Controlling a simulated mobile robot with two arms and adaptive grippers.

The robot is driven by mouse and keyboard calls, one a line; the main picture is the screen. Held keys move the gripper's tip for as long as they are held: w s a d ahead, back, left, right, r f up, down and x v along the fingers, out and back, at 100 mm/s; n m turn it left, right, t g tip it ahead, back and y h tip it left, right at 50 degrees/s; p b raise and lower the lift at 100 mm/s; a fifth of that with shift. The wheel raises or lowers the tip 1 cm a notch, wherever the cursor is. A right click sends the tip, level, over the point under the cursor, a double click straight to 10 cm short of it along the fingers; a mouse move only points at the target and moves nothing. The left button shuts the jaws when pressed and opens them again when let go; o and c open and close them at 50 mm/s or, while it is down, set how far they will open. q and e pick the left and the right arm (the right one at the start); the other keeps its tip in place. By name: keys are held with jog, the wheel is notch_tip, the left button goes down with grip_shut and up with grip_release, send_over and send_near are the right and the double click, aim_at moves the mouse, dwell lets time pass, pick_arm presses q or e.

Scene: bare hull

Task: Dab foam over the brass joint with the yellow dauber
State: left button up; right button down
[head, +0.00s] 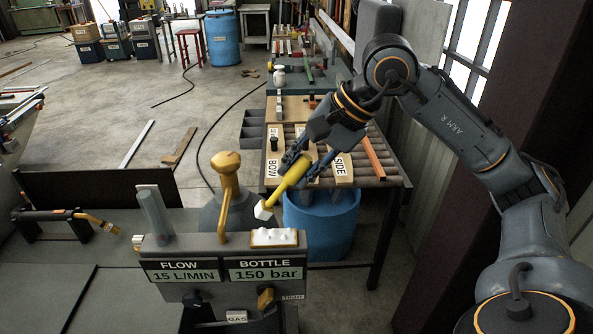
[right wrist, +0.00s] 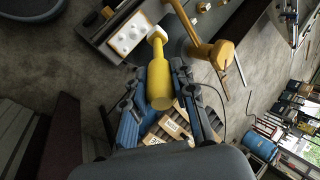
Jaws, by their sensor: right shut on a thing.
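My right gripper (head: 299,168) is shut on the yellow dauber (head: 290,184), which tilts down to the left and ends in a white tip (head: 263,211). The tip is in the air above the panel and apart from the tray below it. The dauber also fills the middle of the right wrist view (right wrist: 160,80). A brass-coloured valve (head: 227,162) tops the grey bottle, and a brass-coloured pipe (head: 224,212) rises from the panel; I cannot tell which part is the joint. White foam dabs lie on a small tray (head: 259,244). My left gripper is not in view.
The gauge panel (head: 210,253) reads flow 15 L/MIN and bottle 150 bar. Behind are a blue bin (head: 320,222) and a bench with rollers and boards labelled BOW and SIDE. A torch (head: 95,222) lies at left. The floor beyond is mostly open.

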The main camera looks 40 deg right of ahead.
aim_at(299, 159)
jog(key=shift+s+a+r+p, duration=0.1)
jog(key=shift+r+p, duration=0.15)
jog(key=shift+r, duration=0.35)
jog(key=shift+s+a+r+p, duration=0.1)
jog(key=shift+r+p, duration=0.1)
jog(key=shift+r, duration=0.7)
jog(key=shift+w+d+r+p, duration=0.2)
jog(key=shift+r+p, duration=0.45)
jog(key=shift+p, duration=0.05)
jog(key=shift+r, duration=0.4)
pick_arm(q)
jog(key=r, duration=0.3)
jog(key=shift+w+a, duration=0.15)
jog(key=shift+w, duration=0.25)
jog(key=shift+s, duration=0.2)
